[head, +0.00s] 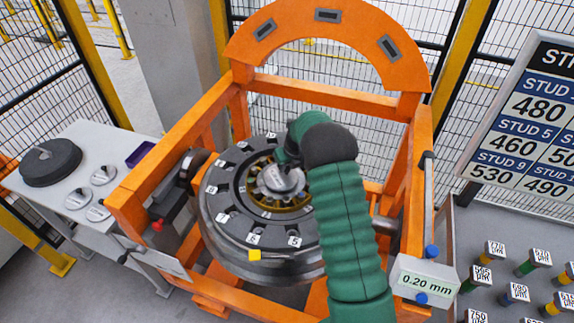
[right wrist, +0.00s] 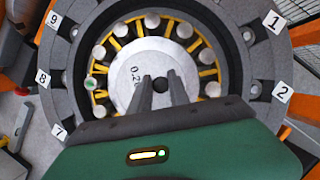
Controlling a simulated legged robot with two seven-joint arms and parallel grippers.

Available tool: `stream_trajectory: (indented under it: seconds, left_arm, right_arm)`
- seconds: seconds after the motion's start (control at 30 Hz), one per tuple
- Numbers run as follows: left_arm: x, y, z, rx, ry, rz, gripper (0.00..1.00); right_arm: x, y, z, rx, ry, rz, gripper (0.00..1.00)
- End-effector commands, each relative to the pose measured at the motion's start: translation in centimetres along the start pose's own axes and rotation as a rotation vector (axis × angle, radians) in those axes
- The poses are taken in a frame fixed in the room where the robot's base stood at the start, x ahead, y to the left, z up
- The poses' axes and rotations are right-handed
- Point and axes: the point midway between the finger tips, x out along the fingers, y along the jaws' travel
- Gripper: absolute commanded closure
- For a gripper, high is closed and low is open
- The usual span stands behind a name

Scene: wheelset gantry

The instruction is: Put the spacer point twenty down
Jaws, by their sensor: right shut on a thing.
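The spacer marked 0.20 is a silver disc with a dark centre (right wrist: 128,68), seen in the right wrist view. It sits inside the bearing's ring of rollers and yellow cage, in the middle of the numbered dark hub (head: 225,200). My right gripper (right wrist: 160,88) is shut on the spacer's centre knob, its fingers pointing down at it. In the head view the spacer (head: 270,182) is partly hidden by my green right arm. I cannot tell whether the spacer touches what lies beneath. My left gripper is not in view.
The orange gantry frame (head: 335,103) surrounds the hub. A white side table (head: 130,215) at left holds several silver discs and a dark round cover (head: 50,162). A readout (head: 425,283) shows 0.20 mm. Labelled studs (head: 525,265) stand at right, below a stud board (head: 530,130).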

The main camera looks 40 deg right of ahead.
Motion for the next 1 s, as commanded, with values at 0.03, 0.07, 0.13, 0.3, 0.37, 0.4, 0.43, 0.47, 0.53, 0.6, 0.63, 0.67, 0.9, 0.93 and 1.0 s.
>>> stream_trajectory:
  seconds: [0.03,0.07,0.13,0.3,0.37,0.4,0.43,0.47,0.53,0.6,0.63,0.67,0.9,0.93,1.0]
  left_arm:
    - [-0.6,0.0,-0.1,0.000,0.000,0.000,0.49]
    - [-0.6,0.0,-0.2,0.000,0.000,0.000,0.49]
    - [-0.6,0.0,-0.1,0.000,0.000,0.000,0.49]
    - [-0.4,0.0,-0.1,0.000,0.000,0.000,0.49]
    - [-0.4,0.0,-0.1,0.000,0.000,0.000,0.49]
    - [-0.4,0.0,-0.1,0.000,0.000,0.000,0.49]
    - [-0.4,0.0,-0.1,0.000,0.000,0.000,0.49]
    - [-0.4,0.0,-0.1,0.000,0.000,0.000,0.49]
    - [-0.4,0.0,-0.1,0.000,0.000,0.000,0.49]
    - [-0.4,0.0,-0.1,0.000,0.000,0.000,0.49]
    - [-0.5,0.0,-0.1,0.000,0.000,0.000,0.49]
    - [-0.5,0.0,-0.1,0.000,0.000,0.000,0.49]
    - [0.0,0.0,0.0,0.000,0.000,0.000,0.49]
    - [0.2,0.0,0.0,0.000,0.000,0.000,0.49]
    - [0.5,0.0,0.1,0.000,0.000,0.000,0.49]
  right_arm:
    - [0.3,0.0,-0.1,0.001,0.000,0.000,1.00]
    - [0.7,-0.1,-0.2,0.001,-0.001,0.000,1.00]
    - [1.1,-0.2,-0.3,0.001,-0.002,0.000,1.00]
    - [1.2,-0.3,-0.4,0.002,-0.001,0.001,0.77]
    - [1.2,-0.3,-0.4,0.002,-0.001,0.001,0.69]
    - [1.2,-0.3,-0.4,0.002,-0.001,0.001,0.64]
    - [1.2,-0.3,-0.4,0.002,-0.001,0.001,0.60]
    - [1.2,-0.3,-0.4,0.002,-0.001,0.001,0.56]
    - [1.2,-0.3,-0.3,0.002,-0.001,0.001,0.56]
    - [1.2,-0.2,-0.3,0.001,-0.001,0.001,0.56]
    - [1.1,-0.2,-0.3,0.001,-0.001,0.000,0.56]
    - [1.1,-0.2,-0.3,0.001,-0.001,0.000,0.56]
    - [-0.6,-0.1,-0.2,0.000,-0.005,-0.001,0.56]
    - [-1.2,-0.1,-0.2,0.001,-0.005,-0.001,0.56]
    - [-3.0,-0.2,-0.2,0.000,-0.007,-0.002,0.56]
